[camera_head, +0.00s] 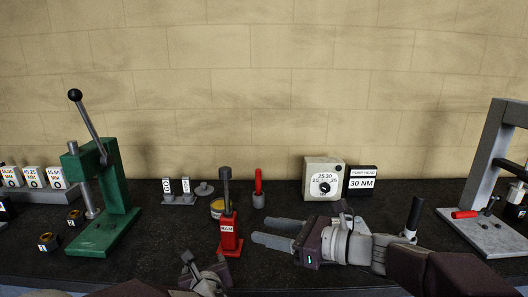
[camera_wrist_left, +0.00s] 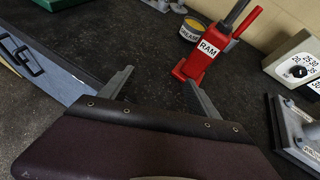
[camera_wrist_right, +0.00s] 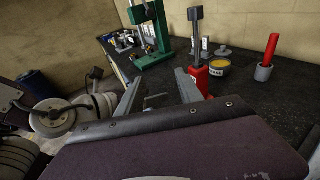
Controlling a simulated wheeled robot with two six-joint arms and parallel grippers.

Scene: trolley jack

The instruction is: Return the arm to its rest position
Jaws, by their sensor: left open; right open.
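My right gripper (camera_head: 278,232) is open and empty above the dark bench, just right of the red ram labelled RAM (camera_head: 230,232). In the right wrist view the ram (camera_wrist_right: 197,75) stands beyond its fingers. My left gripper (camera_head: 188,262) is low at the front edge of the bench, left of the ram. In the left wrist view its fingers (camera_wrist_left: 155,90) are spread with nothing between them, and the upright ram (camera_wrist_left: 212,50) stands beyond them.
A green press (camera_head: 108,200) stands left and a grey frame (camera_head: 490,165) right. A yellow grease tin (camera_head: 217,208), a red-handled tool (camera_head: 258,190), a dial box (camera_head: 322,180) and a 30 NM box (camera_head: 362,181) stand behind. Bare bench (camera_head: 160,245) lies left of the ram.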

